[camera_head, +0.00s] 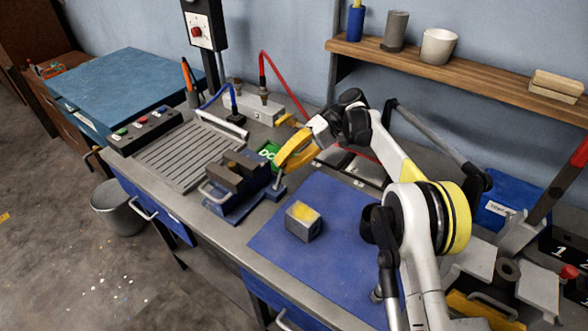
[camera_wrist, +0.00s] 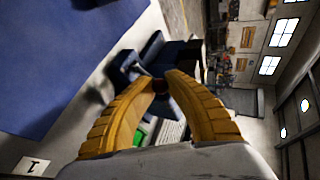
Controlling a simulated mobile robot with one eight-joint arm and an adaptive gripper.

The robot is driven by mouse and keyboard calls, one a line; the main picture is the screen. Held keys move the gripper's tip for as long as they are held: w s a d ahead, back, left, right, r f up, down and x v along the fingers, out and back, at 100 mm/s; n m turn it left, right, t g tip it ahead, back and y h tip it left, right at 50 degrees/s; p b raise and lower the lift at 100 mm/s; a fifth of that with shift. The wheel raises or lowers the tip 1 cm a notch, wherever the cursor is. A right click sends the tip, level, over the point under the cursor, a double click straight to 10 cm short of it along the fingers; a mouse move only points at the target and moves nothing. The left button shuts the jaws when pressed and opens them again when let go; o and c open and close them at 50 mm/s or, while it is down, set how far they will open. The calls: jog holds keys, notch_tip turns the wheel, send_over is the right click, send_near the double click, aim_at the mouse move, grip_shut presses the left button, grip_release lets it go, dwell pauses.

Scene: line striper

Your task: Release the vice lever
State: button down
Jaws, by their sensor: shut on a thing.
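The vice (camera_head: 238,178) has a blue base and dark jaws, and sits at the bench's front edge left of the blue mat. Its lever (camera_head: 278,186) stands at the vice's right side. My gripper (camera_head: 281,170), with yellow fingers, reaches down to the lever's upper end and is shut on it. In the wrist view the yellow fingertips of my gripper (camera_wrist: 161,82) close around a small dark reddish knob (camera_wrist: 160,86), with the blue vice (camera_wrist: 151,49) just beyond. The fingers hide most of the lever's top.
A grey block with a yellow top (camera_head: 303,220) lies on the blue mat (camera_head: 340,215). A ribbed grey tray (camera_head: 180,150) and a button box (camera_head: 143,130) are left of the vice. A green label (camera_head: 268,151) and hoses lie behind. The mat is mostly clear.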

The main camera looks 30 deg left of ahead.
jog(key=shift+a, duration=0.1)
dwell(0.3)
jog(key=c, duration=1.3)
grip_release()
jog(key=shift+a, duration=0.1)
notch_tip(320, 180, up, 10)
